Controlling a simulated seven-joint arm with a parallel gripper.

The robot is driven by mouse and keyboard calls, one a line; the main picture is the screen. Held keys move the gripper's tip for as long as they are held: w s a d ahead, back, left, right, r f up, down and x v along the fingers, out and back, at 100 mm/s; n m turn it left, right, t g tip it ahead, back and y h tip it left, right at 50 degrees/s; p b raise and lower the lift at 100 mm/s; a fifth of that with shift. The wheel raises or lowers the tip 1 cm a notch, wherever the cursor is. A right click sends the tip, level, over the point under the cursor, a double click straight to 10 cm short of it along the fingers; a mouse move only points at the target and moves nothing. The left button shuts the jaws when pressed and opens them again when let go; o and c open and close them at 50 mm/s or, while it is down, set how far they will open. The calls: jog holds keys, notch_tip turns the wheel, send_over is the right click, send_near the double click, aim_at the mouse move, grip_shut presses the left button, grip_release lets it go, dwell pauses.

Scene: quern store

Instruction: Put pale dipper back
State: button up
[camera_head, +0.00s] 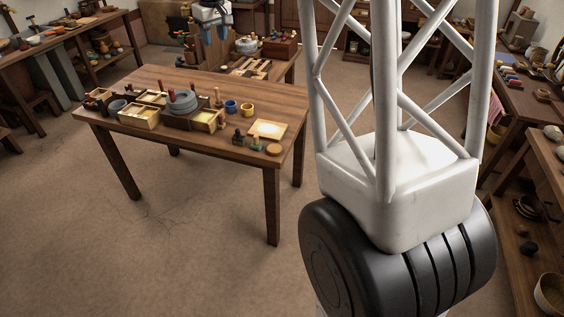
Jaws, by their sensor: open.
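A wooden table (200,148) stands at the centre left with many small things on it. I cannot single out the pale dipper for sure at this size. A thin pale upright piece (217,97) stands near the pale open boxes and may be it. My gripper (212,27) seems to be the white and dark end piece at the top edge, above the far side of the table and apart from the things on it. It looks empty, with its jaws apart. The rest of the arm above it is cut off by the frame.
The table holds pale boxes (139,117), a grey round stone (181,104), a blue cup (231,106), a yellow cup (247,109), a pale square board (268,130) and a round brown piece (274,149).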

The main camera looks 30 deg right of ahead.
jog(key=s+a+r+m, duration=0.1)
jog(key=s+a+m, duration=0.1)
jog(key=s, duration=2.5)
jog(key=s+f+m, duration=0.1)
jog(key=s+f, duration=0.3)
jog(key=s, duration=0.8)
jog(key=s+a+f, duration=0.1)
jog(key=s+f, duration=0.4)
jog(key=s, duration=0.8)
jog(key=shift+s+a+f+m+t+h, duration=0.15)
jog(key=shift+a+f+m+t+h, duration=0.15)
jog(key=shift+m+t, duration=0.1)
jog(key=shift+c, duration=0.2)
